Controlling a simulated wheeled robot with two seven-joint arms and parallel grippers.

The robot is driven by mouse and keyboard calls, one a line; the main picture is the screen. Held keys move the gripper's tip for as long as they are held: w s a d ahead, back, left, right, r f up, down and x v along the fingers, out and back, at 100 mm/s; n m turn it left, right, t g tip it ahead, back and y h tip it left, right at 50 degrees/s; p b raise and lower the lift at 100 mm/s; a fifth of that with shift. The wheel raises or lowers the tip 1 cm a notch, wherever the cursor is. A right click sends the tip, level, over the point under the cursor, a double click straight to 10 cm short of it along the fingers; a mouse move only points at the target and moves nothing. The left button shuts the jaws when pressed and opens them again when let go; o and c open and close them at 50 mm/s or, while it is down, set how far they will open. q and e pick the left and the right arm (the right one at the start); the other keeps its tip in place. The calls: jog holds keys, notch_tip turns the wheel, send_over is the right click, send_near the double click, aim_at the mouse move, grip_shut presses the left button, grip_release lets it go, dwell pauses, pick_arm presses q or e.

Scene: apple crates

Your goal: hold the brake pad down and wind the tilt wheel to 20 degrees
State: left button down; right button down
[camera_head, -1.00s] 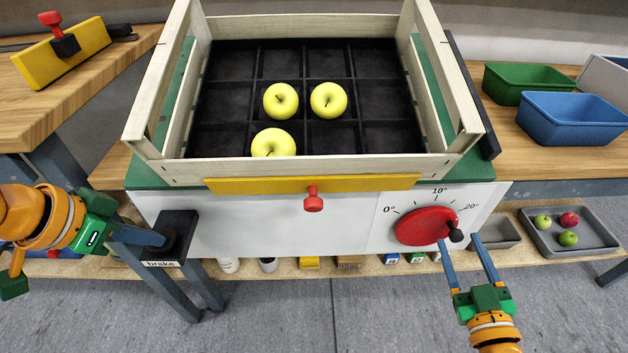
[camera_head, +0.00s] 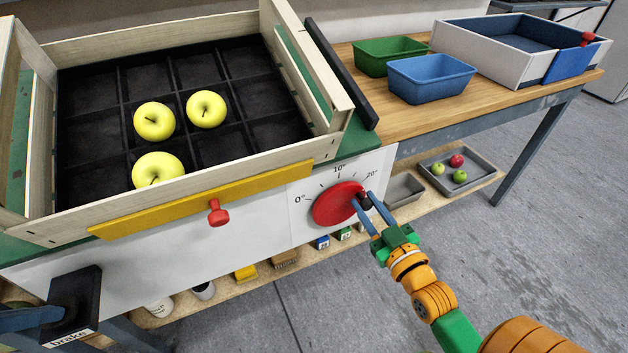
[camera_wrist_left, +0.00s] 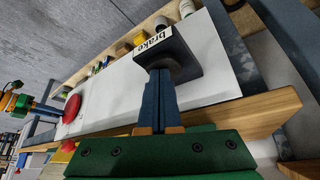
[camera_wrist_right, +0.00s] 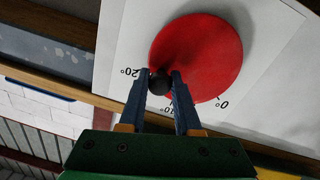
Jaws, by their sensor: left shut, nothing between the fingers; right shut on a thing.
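The black brake pad (camera_head: 82,292), labelled "brake", is at the lower left of the head view. My left gripper (camera_wrist_left: 161,74) is shut and empty, with its fingertips against the pad in the left wrist view; whether the pad is pressed down is unclear. The red tilt wheel (camera_head: 334,206) is on the white front panel (camera_head: 262,226), beside a scale marked 0°, 10° and 20°. My right gripper (camera_head: 370,207) is shut on the wheel's black knob (camera_wrist_right: 159,82), at the wheel's right side by the 20° end of the scale.
A wooden crate (camera_head: 205,180) with three yellow-green apples (camera_head: 206,109) sits above the panel. A yellow bar (camera_head: 150,208) with a red knob (camera_head: 218,212) runs along its front. Green (camera_head: 390,56) and blue (camera_head: 431,79) bins stand on the right bench; a grey tray (camera_head: 486,175) is below.

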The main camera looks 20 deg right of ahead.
jog(key=c, duration=0.6)
grip_release()
jog(key=shift+d, duration=0.1)
jog(key=shift+s, duration=0.15)
jog(key=s, duration=1.1)
jog(key=shift+s+a, duration=0.4)
pick_arm(q)
notch_tip(320, 180, up, 7)
jog(key=p, duration=0.8)
pick_arm(e)
notch_tip(320, 180, up, 8)
jog(key=shift+f, duration=0.1)
